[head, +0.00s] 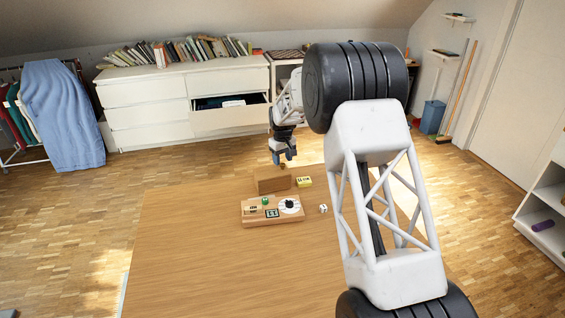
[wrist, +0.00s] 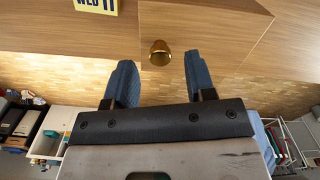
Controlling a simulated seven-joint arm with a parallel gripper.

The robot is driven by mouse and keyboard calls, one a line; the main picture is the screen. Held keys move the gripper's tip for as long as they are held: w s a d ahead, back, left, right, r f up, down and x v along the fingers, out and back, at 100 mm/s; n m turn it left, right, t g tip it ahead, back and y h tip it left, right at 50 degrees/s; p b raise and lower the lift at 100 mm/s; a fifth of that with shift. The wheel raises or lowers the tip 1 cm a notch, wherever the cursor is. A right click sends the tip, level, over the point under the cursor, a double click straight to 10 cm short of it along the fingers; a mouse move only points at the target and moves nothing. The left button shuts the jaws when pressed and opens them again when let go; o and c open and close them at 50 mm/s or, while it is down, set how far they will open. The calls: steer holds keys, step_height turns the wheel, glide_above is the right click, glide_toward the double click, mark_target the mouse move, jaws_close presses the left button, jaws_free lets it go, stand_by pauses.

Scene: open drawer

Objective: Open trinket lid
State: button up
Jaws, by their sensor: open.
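The trinket box is a small wooden box (head: 272,182) on the table, behind the flat wooden panel. Its lid (wrist: 205,22) looks closed in the wrist view and carries a round brass knob (wrist: 160,53). My gripper (head: 283,160) points down just above the box in the head view. In the wrist view its two blue fingers (wrist: 159,62) are apart, one on each side of the knob, with visible space between each finger and the knob. I cannot tell how far the fingertips are from the knob in depth.
A wooden panel (head: 261,219) with a dial and small parts lies in front of the box. A yellow calendar block (head: 305,182) is beside the box, and a white die (head: 323,209) lies further right. The table's front (head: 220,275) is clear. A white dresser (head: 150,112) with an open drawer (head: 229,119) stands behind.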

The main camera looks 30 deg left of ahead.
steer(key=shift+f, duration=0.9)
steer(key=shift+c, duration=0.3)
jaws_close()
